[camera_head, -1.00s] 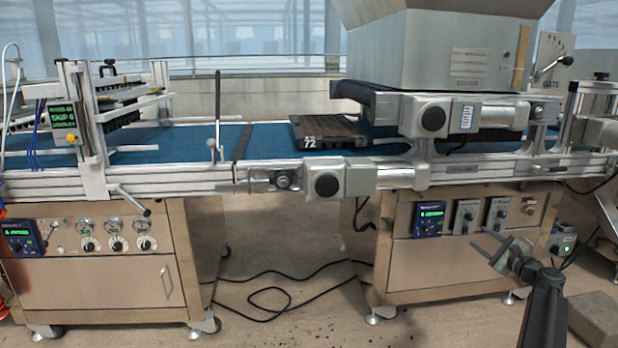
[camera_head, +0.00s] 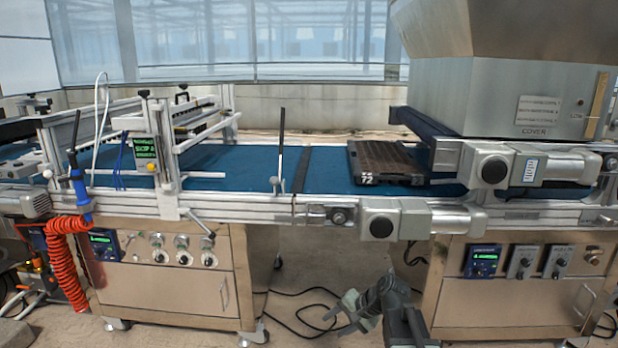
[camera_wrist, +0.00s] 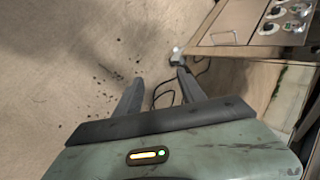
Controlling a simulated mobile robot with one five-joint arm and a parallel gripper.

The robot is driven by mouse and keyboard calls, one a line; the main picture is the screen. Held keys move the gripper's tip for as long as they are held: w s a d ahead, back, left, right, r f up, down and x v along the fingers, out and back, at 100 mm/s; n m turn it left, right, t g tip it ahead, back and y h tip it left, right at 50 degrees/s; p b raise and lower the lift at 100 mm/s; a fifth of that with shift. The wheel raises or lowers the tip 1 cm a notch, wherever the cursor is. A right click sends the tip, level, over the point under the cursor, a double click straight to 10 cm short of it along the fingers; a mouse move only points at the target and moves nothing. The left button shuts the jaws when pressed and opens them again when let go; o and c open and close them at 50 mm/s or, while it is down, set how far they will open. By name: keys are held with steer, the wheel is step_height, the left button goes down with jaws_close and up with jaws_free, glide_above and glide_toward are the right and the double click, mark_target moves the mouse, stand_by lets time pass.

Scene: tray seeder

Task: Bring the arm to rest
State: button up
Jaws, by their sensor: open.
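My gripper (camera_head: 345,312) is low in front of the seeder line, at the bottom of the head view, before the gap between the two cabinets. In the wrist view its two dark fingers (camera_wrist: 160,84) stand apart with nothing between them. Bare floor shows past the fingers. The gripper's grey-green body fills the bottom of the wrist view. In the head view it looks small, and its fingers are hard to make out.
A dark seed tray (camera_head: 385,162) lies on the blue belt (camera_head: 235,168) left of the hopper (camera_head: 500,95). Steel cabinets (camera_head: 165,297) stand below. A black cable (camera_head: 292,318) lies on the floor. A coiled red hose (camera_head: 62,265) hangs at the left.

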steer(key=s+d+f+n+g+h, duration=0.2)
steer(key=s+d+n+h, duration=0.15)
steer(key=s, duration=0.35)
steer(key=s+d+f+n+g+h, duration=0.2)
steer(key=s+d+h, duration=0.1)
steer(key=s+d, duration=0.3)
step_height(320, 180, up, 38)
steer(key=a+p, duration=0.1)
steer(key=p, duration=3.7)
steer(key=shift+s+n, duration=0.35)
steer(key=shift+n, duration=0.1)
